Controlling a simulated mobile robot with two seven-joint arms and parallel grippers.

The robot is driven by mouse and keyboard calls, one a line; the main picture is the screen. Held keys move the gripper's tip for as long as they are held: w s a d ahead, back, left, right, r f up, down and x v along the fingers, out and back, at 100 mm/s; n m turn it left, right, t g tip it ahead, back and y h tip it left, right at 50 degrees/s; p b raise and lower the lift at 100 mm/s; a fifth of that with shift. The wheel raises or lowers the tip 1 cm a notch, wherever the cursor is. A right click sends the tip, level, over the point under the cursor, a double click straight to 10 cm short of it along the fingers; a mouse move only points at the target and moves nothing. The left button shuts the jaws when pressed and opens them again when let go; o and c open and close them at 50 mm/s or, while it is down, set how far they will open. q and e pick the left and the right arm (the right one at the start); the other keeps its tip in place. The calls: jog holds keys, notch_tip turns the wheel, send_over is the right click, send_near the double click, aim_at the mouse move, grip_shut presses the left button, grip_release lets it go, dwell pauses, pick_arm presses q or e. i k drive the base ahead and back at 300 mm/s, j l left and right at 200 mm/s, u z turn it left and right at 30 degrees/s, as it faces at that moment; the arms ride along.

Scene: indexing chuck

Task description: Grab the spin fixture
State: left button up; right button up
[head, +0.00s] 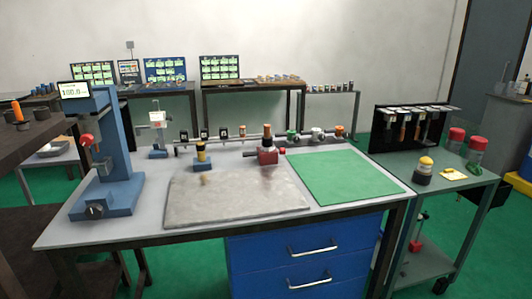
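A small red fixture (267,156) with a dark body, an orange-brown top and a side handle stands on the workbench, just behind the grey stone plate (235,200). It looks most like the spin fixture, but I cannot tell for certain. A blue block with a yellow and dark cylinder (201,157) stands to its left, also behind the plate. Neither of my grippers shows in the head view.
A tall blue press-like machine (108,155) stands at the bench's left end. A green mat (345,177) lies clear on the right. Several small parts line the bench's back edge. A side cart (455,185) with jars and a tool rack stands at right.

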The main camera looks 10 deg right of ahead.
aim_at(268, 158)
jog(key=i+l, duration=0.15)
jog(key=i, duration=0.25)
jog(key=i+z, duration=0.1)
jog(key=z, duration=0.35)
jog(key=i+z, duration=0.15)
jog(key=z, duration=0.35)
